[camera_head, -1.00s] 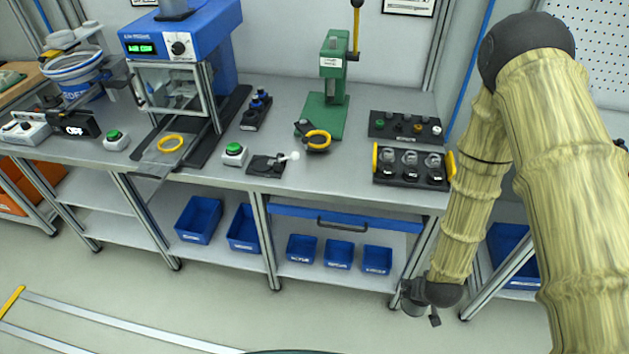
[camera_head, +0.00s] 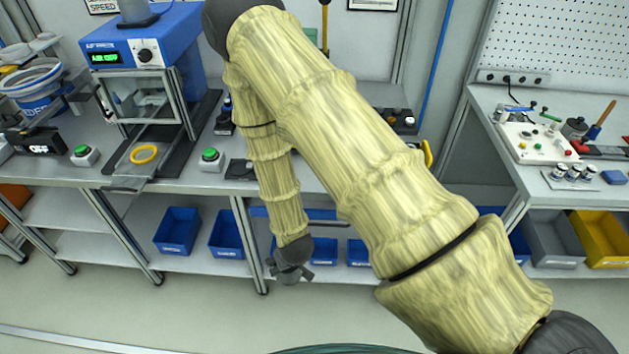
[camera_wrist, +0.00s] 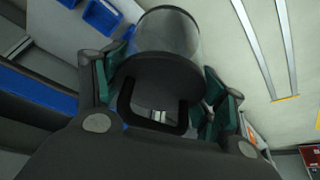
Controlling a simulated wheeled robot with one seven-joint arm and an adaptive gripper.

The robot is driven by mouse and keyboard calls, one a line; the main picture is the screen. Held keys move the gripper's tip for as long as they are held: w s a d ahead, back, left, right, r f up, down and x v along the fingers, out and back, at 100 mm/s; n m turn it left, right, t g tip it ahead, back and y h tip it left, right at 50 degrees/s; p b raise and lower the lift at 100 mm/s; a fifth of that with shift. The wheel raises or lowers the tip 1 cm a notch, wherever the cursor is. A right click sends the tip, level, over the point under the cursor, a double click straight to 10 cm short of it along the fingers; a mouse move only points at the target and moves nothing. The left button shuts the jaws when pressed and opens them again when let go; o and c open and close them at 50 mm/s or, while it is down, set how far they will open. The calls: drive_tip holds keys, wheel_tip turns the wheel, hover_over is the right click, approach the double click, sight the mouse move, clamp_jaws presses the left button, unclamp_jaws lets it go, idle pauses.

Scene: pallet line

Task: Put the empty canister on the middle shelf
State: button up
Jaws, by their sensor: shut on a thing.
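In the wrist view, my gripper (camera_wrist: 165,75) is shut on a canister (camera_wrist: 170,33), a clear grey cylinder with a dark round end facing the palm. The fingers with green pads lie on both sides of it. No contents can be made out through its wall. In the head view, my gripper (camera_head: 290,272) hangs low in front of the bench, near the lower shelf (camera_head: 190,262), and the canister cannot be made out. No shelf can be identified for sure as the middle one.
The lower shelf holds several blue bins (camera_head: 177,231). The bench top (camera_head: 60,155) carries a blue press (camera_head: 140,50) and green-button boxes (camera_head: 210,158). At the right, another bench has grey and yellow bins (camera_head: 603,240) below. My arm hides part of the first bench. Floor in front is open.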

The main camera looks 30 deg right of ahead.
drive_tip(key=w+d+r+m+h+b, duration=0.1)
drive_tip(key=w+d+r+m+b, duration=0.4)
drive_tip(key=r, duration=0.7)
drive_tip(key=w+d+r+m+h, duration=0.1)
drive_tip(key=w+d+r, duration=0.35)
drive_tip(key=r, duration=0.75)
drive_tip(key=shift+w+d+f+p, duration=0.55)
drive_tip(key=shift+d+f+p, duration=0.25)
drive_tip(key=shift+d, duration=1.65)
drive_tip(key=shift+w+d+f+p, duration=0.5)
drive_tip(key=shift+d+f+p, duration=0.25)
drive_tip(key=shift+d, duration=1.75)
drive_tip(key=shift+w+d+f+p, duration=0.6)
drive_tip(key=shift+d+p, duration=0.25)
drive_tip(key=shift+d, duration=1.6)
drive_tip(key=shift+f, duration=0.2)
drive_tip(key=o, duration=1.1)
